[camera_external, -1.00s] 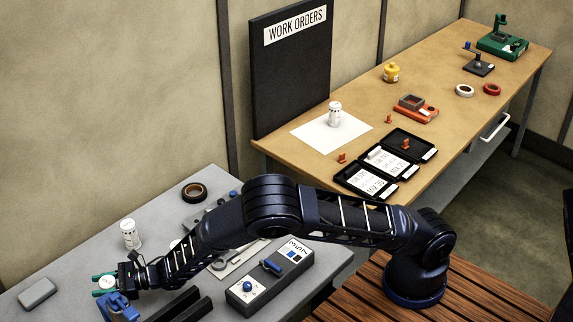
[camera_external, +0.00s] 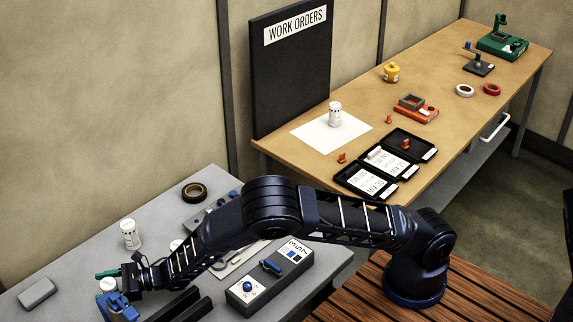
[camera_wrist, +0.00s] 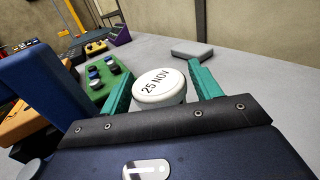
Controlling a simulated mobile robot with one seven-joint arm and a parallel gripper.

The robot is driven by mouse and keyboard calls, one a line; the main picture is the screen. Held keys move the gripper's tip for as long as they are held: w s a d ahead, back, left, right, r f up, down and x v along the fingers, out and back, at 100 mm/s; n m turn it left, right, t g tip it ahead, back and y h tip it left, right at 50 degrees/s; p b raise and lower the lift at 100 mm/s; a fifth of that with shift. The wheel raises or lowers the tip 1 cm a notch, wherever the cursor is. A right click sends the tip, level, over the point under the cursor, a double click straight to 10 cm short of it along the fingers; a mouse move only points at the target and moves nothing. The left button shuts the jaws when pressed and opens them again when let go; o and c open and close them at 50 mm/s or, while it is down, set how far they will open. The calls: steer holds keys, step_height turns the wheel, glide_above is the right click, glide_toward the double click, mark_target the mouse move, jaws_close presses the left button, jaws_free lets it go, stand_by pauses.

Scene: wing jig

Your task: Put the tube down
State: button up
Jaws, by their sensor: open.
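The tube (camera_wrist: 160,88) is white, with "25 NOV" on its round end, and sits between the two green fingers of my gripper (camera_wrist: 161,70) in the wrist view. The fingers are open, one on each side of it and close to it. In the external view the tube (camera_external: 108,285) shows at the far left, by my gripper (camera_external: 108,280), just behind a blue fixture (camera_external: 120,308). Its lower part is hidden, so I cannot tell what it rests on.
A grey block (camera_external: 38,293) lies to the left, and a tape roll (camera_external: 194,192) lies farther back. A blue part (camera_wrist: 40,95) rises close on the left in the wrist view.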

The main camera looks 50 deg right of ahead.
steer(key=shift+s+d+r, duration=0.25)
steer(key=shift+s+d, duration=0.05)
steer(key=shift+d, duration=0.15)
steer(key=shift+s+d+r, duration=0.25)
steer(key=shift+s+d, duration=0.05)
steer(key=shift+d, duration=0.15)
steer(key=shift+r, duration=3)
steer(key=shift+w, duration=0.1)
